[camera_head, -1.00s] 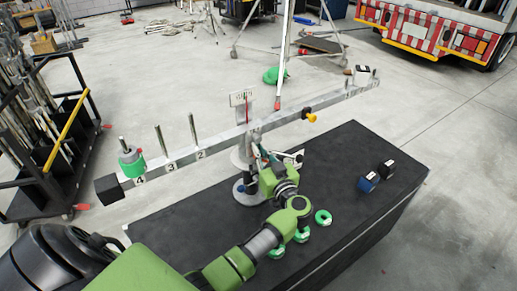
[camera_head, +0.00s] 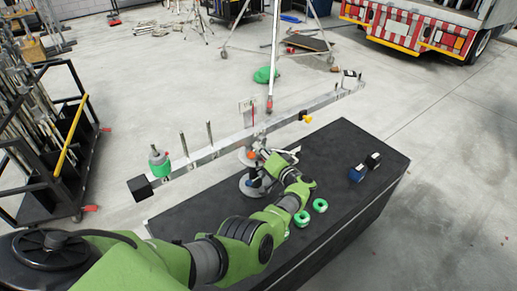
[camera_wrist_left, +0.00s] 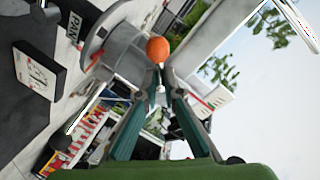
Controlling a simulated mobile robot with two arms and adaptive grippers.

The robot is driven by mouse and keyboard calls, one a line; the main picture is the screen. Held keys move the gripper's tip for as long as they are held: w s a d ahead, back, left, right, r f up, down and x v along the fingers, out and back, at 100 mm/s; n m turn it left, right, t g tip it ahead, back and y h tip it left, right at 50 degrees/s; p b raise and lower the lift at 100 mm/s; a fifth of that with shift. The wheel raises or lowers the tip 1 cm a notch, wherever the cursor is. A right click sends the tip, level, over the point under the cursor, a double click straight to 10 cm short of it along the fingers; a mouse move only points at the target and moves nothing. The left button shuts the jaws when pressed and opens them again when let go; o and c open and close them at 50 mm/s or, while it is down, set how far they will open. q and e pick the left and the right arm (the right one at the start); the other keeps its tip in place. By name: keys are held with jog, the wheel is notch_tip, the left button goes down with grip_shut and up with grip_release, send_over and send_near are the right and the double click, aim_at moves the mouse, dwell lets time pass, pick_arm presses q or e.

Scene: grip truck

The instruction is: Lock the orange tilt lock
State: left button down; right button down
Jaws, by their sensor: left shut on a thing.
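The orange tilt lock (camera_head: 251,154) shows as a small round knob on the pillar of the balance, below the long grey beam (camera_head: 230,142). In the left wrist view the orange knob (camera_wrist_left: 158,49) is just beyond my fingertips. My left gripper (camera_wrist_left: 158,82) has its two teal fingers drawn together at the knob's base, shut on it. In the head view my left gripper (camera_head: 262,158) is beside the pillar, and its fingertips are small there. The beam slopes down to the left. My right gripper is not in view.
The balance stands on a black table (camera_head: 340,165). Green rings (camera_head: 320,205) lie near my arm, and blue and black blocks (camera_head: 357,173) sit to the right. A green weight (camera_head: 160,165) is on a peg at the beam's left. A rack (camera_head: 60,140) stands at the left.

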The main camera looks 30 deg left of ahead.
pick_arm(q)
jog(key=shift+s+a+r+m+g+y, duration=0.1)
jog(key=shift+r+m+g, duration=0.25)
jog(key=shift+m, duration=0.65)
jog(key=shift+s+d+r+m+g+y, duration=0.1)
jog(key=shift+r+m+g, duration=0.15)
jog(key=shift+m, duration=0.75)
jog(key=shift+a+r+m+g+y, duration=0.1)
jog(key=shift+r+m+g, duration=0.25)
jog(key=shift+m, duration=0.95)
jog(key=shift+r, duration=0.1)
jog(key=c, duration=2.4)
grip_release()
jog(key=shift+c, duration=0.2)
